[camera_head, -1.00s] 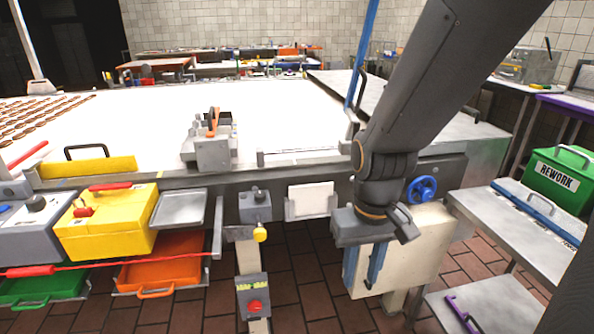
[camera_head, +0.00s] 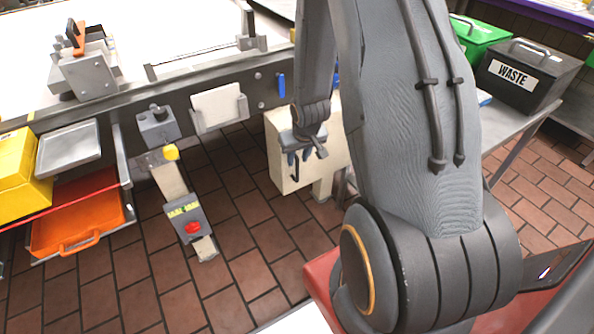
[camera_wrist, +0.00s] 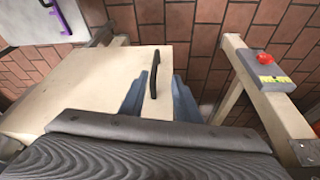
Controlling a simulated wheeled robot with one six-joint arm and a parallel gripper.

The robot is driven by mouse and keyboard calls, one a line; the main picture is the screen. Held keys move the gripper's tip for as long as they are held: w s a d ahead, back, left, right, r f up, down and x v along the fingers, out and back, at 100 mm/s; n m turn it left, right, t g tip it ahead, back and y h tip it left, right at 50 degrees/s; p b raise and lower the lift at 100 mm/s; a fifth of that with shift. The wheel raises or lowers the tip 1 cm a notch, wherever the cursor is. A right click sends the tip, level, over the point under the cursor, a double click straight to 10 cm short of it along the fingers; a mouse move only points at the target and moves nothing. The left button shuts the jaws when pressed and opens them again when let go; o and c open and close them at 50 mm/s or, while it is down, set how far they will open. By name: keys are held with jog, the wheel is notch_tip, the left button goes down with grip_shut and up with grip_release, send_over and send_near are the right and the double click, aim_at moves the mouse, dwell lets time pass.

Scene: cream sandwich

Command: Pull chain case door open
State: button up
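The cream chain case (camera_head: 276,160) stands low under the front edge of the machine in the head view. Its flat cream door (camera_wrist: 85,75) fills the left middle of the wrist view. A slim black handle (camera_wrist: 154,72) is fixed near the door's right edge; its lower part shows in the head view (camera_head: 295,174). My gripper (camera_wrist: 160,76) has its two blue fingers apart, one on each side of the handle in the picture. It also shows in front of the case in the head view (camera_head: 300,157). I cannot tell whether a finger touches the handle. The door looks shut.
A post with a red button (camera_head: 193,227) stands left of the case and shows at the right of the wrist view. An orange bin (camera_head: 75,228) lies further left. The brick floor (camera_head: 235,250) before the case is clear. A grey WASTE box (camera_head: 520,75) stands at right.

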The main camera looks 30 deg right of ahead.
aim_at(298, 168)
jog(key=f, duration=0.1)
jog(key=w+d+f, duration=0.1)
jog(key=f, duration=0.1)
jog(key=shift+d+t, duration=0.2)
jog(key=shift+t, duration=0.1)
jog(key=shift+x, duration=3.75)
jog(key=shift+s, duration=0.1)
grip_shut()
